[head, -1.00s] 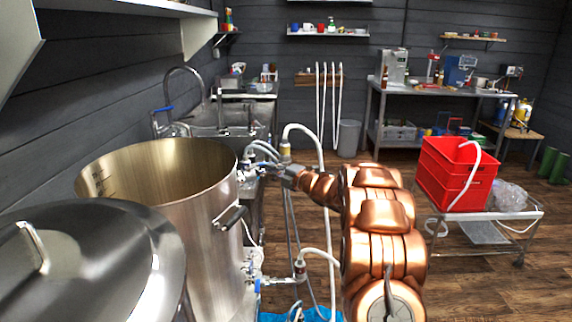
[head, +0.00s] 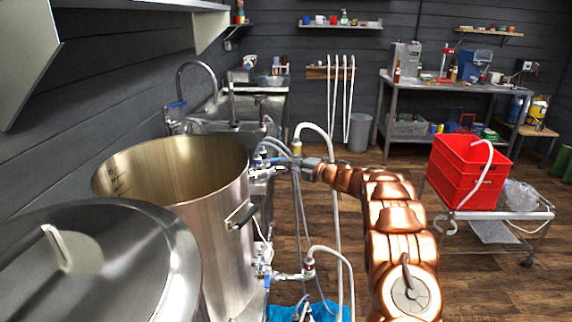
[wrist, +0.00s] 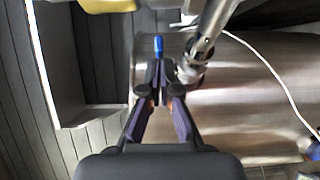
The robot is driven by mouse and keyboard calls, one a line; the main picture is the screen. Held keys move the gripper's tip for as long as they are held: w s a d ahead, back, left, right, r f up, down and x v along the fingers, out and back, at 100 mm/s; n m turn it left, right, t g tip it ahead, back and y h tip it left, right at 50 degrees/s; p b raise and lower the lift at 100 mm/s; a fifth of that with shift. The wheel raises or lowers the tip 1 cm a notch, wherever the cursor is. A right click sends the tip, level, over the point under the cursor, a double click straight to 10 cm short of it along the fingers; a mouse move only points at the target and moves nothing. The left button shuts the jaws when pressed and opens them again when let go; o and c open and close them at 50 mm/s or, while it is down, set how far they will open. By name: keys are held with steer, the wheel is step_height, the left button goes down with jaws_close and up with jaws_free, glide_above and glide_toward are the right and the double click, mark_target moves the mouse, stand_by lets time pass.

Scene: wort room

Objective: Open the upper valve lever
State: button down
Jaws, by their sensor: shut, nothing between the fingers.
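The large steel pot (head: 215,235) stands at the left in the head view, open at the top. Its upper valve (head: 257,173) sits on its right side near the rim. In the wrist view, a blue lever (wrist: 158,45) shows just beyond my fingertips, beside the steel valve fitting (wrist: 200,50). My gripper (wrist: 160,82) is shut and empty, close to the lever; I cannot tell whether they touch. The lower valve (head: 268,275) sits further down the pot.
A pale hose (head: 325,150) loops beside the upper valve, and another hose (head: 330,255) leaves the lower one. A steel lid (head: 95,265) is in the left foreground. A red crate (head: 465,170) on a cart stands right. Open wooden floor lies between.

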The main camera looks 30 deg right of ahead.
steer(key=shift+w+d, duration=0.25)
steer(key=shift+w, duration=0.3)
steer(key=shift+d+r, duration=0.1)
steer(key=shift+r, duration=0.05)
steer(key=shift+b, duration=0.4)
